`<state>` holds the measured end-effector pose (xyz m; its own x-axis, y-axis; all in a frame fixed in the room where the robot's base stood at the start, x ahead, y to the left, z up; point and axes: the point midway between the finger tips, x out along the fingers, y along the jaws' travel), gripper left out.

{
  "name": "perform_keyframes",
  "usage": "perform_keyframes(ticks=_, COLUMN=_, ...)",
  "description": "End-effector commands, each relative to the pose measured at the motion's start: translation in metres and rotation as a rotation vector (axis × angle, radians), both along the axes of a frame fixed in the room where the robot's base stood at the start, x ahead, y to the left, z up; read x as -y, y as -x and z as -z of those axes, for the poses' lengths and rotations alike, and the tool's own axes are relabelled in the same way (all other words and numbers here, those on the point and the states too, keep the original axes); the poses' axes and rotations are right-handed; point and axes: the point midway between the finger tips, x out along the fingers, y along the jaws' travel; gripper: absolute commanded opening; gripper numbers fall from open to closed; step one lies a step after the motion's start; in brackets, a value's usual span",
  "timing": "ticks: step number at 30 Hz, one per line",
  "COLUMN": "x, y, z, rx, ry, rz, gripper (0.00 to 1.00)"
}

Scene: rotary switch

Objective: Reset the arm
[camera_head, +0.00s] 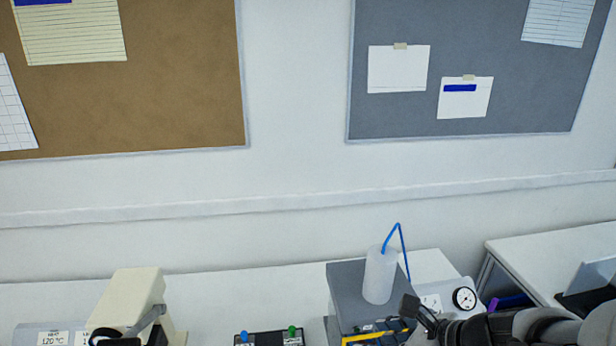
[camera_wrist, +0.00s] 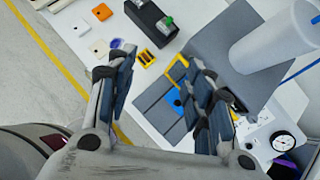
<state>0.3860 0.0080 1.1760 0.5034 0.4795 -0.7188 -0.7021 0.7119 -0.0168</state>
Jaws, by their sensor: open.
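My gripper (camera_head: 421,312) is at the lower right in the head view, close to the front of a grey box (camera_head: 349,280). In the wrist view my gripper (camera_wrist: 160,72) has its two dark-padded fingers spread wide with nothing held between them. The right finger hides part of this panel. I cannot tell whether the blue part is a rotary switch.
A white bottle (camera_head: 379,277) with a blue tube stands on the grey box. A round gauge (camera_head: 464,298) is to its right. A black box (camera_head: 270,338) with blue and green knobs and a cream instrument (camera_head: 133,300) are to the left. Bench between them is clear.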

Motion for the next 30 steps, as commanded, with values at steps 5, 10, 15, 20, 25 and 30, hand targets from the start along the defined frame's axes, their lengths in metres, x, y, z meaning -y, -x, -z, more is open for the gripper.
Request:
perform_keyframes(ticks=5, x=-0.042, y=0.070, z=-0.019, rx=0.290, ry=0.525, rz=-0.830, gripper=0.47)
perform_keyframes(ticks=10, x=-0.028, y=0.120, z=-0.029, rx=0.476, ry=0.978, rz=-1.502, gripper=0.47)
perform_keyframes(ticks=15, x=-0.002, y=0.139, z=-0.041, rx=0.533, ry=1.267, rz=-1.897, gripper=0.47)
perform_keyframes(ticks=20, x=0.008, y=0.142, z=-0.046, rx=0.533, ry=1.355, rz=-2.020, gripper=0.47)
perform_keyframes(ticks=25, x=0.008, y=0.143, z=-0.046, rx=0.532, ry=1.357, rz=-2.024, gripper=0.47)
perform_keyframes(ticks=30, x=0.008, y=0.142, z=-0.046, rx=0.531, ry=1.355, rz=-2.022, gripper=0.47)
